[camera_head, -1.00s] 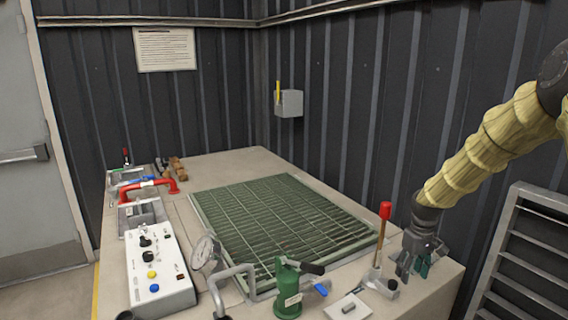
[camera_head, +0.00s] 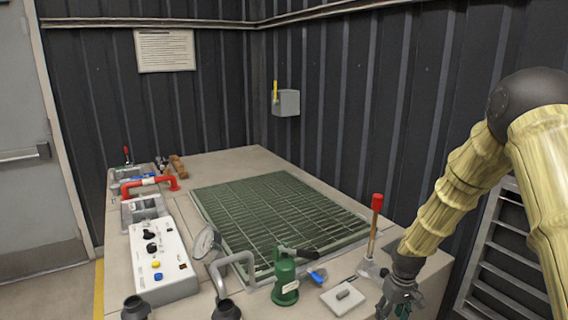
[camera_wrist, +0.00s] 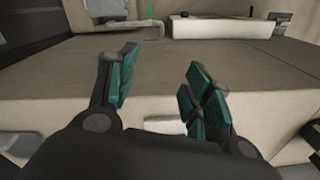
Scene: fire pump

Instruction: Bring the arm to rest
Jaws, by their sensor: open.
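My gripper (camera_head: 398,303) is at the lower right in the head view, pointing down by the bench's right front corner, close to the red-handled lever (camera_head: 375,228). In the wrist view my gripper (camera_wrist: 160,85) shows two teal-padded fingers spread apart with nothing between them. The side and top edge of the beige bench (camera_wrist: 70,85) lie beyond the fingers. My arm, in a yellow ribbed cover, is bent at the right of the head view.
The bench carries a green grating (camera_head: 275,215), a white control box (camera_head: 162,258), a gauge (camera_head: 207,243), a green pump-like fitting (camera_head: 285,278) and red piping (camera_head: 150,184). A slatted metal panel (camera_head: 505,265) stands at the right. A grey box (camera_head: 286,103) hangs on the wall.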

